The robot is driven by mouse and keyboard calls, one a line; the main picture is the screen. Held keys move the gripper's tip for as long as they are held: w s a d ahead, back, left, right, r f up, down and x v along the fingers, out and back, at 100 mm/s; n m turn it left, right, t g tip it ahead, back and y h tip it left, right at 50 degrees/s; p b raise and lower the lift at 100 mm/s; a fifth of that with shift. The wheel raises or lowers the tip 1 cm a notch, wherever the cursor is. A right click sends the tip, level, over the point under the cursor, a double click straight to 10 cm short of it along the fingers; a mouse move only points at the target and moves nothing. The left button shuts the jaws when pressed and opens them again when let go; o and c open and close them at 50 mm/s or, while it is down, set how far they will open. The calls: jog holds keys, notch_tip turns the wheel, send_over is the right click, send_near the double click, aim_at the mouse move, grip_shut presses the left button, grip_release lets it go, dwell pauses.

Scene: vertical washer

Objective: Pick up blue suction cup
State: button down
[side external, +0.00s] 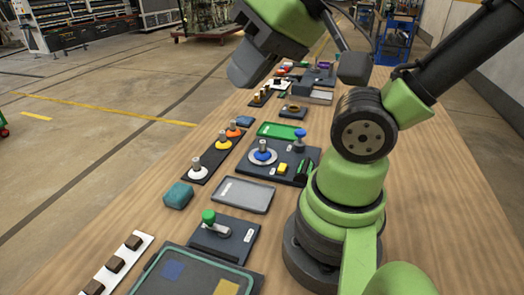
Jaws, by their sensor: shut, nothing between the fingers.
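What looks like the blue suction cup (263,156), a blue base with a grey stem, stands upright on a pale disc on a dark board (250,174) in the middle of the table. My gripper (246,68) is high at the top of the side view, above and apart from the cup. It is shut and empty. Its fingertips are not clearly told apart from this angle.
A dark strip (210,163) with white, yellow and orange cups lies left of the board. A blue knob (300,133), yellow block (282,168), green tray (282,131), grey tray (243,195) and teal block (178,195) stand nearby. Bare wood table (440,190) lies at right.

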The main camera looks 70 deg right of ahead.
jog(key=c, duration=0.9)
grip_release()
jog(key=shift+o, duration=0.2)
jog(key=w+d+f+m+g+h, duration=0.1)
jog(key=w+d+f+g+h, duration=0.15)
jog(key=w+d, duration=0.5)
jog(key=d+f+g, duration=0.1)
jog(key=d+f, duration=0.3)
jog(key=d, duration=0.1)
jog(key=d+f+m+g, duration=0.1)
jog(key=d+f+g, duration=0.1)
jog(key=d+f, duration=0.3)
jog(key=d+f+g, duration=0.1)
jog(key=d+f, duration=0.4)
jog(key=d, duration=0.1)
jog(key=shift+s+d+f+m+g, duration=0.25)
jog(key=shift+s+d+m, duration=0.05)
jog(key=shift+s+m, duration=0.1)
send_over(263, 141)
jog(key=shift+y, duration=0.25)
notch_tip(263, 141, down, 5)
jog(key=shift+s+a+r, duration=0.15)
jog(key=shift+r, duration=0.05)
jog(key=shift+f, duration=2.95)
